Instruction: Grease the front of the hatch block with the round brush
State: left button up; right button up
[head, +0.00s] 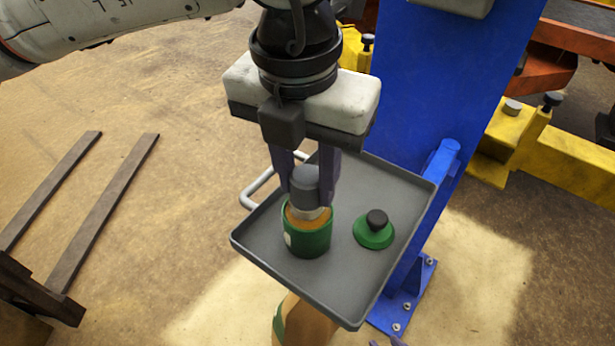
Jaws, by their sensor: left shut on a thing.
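My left gripper (313,190) points down over the grey tray (350,295) and is shut on the grey handle of the round brush (305,183). The brush stands upright with its lower end in the green pot (308,240), at the tan-orange grease. Its bristles are hidden in the pot. The green lid with a black knob (374,232) lies on the tray to the right of the pot. Small purplish tips at the bottom edge seem to be my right gripper (389,342), almost wholly cut off. I cannot make out the hatch block for certain.
A blue post (430,85) stands behind the tray, with its foot bolted to the floor. A tan piece with a green patch (304,322) shows below the tray. Yellow beams (570,160) are at the right, dark rails (110,215) at the left. Open floor lies between.

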aim_at(310, 171)
pick_arm(q)
jog(key=shift+r+p, duration=1.15)
jog(key=shift+r, duration=1.7)
